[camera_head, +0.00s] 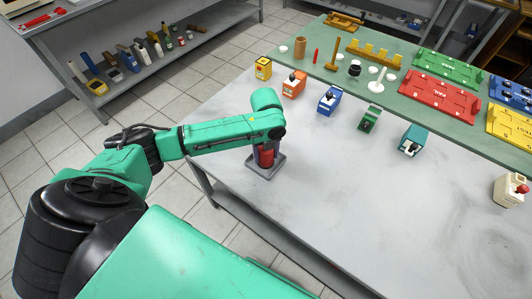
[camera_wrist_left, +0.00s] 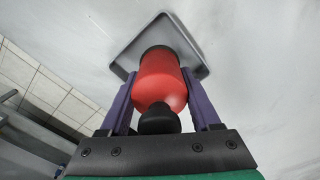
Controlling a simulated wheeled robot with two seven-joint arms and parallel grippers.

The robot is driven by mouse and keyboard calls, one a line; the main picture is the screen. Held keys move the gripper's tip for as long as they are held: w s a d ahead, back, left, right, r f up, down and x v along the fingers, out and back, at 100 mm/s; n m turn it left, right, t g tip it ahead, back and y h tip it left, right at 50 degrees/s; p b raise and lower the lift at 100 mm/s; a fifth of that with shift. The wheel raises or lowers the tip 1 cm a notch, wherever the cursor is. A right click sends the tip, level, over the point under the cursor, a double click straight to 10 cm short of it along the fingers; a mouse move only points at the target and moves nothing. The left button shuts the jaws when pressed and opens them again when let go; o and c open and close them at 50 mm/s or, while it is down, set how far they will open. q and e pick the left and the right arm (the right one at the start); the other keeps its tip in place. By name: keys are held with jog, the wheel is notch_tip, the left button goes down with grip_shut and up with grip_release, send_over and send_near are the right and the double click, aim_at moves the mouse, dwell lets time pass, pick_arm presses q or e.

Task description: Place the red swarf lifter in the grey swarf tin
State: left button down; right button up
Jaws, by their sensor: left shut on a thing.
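The red swarf lifter (camera_wrist_left: 160,82) has a red body, a black knob and a dark far end. My left gripper (camera_wrist_left: 159,98) is shut on it, with one purple finger on each side. The grey swarf tin (camera_wrist_left: 192,48) is a shallow square tray with a low rim. The lifter's dark end is within the tin's outline; I cannot tell whether it touches the floor. In the head view the lifter (camera_head: 266,158) looks upright over the tin (camera_head: 264,174), near the table's left edge, and my left wrist hides its top. My right gripper is not in view.
Several small coloured blocks, including a yellow one (camera_head: 263,68), an orange one (camera_head: 293,84) and a blue one (camera_head: 329,100), stand in a row behind the tin. A cream block with a red knob (camera_head: 509,190) is at far right. The grey table (camera_head: 370,215) is clear between.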

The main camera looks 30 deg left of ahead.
pick_arm(q)
jog(key=shift+c, duration=0.8)
grip_release()
jog(key=shift+o, duration=0.3)
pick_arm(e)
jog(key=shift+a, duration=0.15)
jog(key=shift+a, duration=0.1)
pick_arm(q)
notch_tip(320, 180, up, 12)
jog(key=shift+r, duration=0.15)
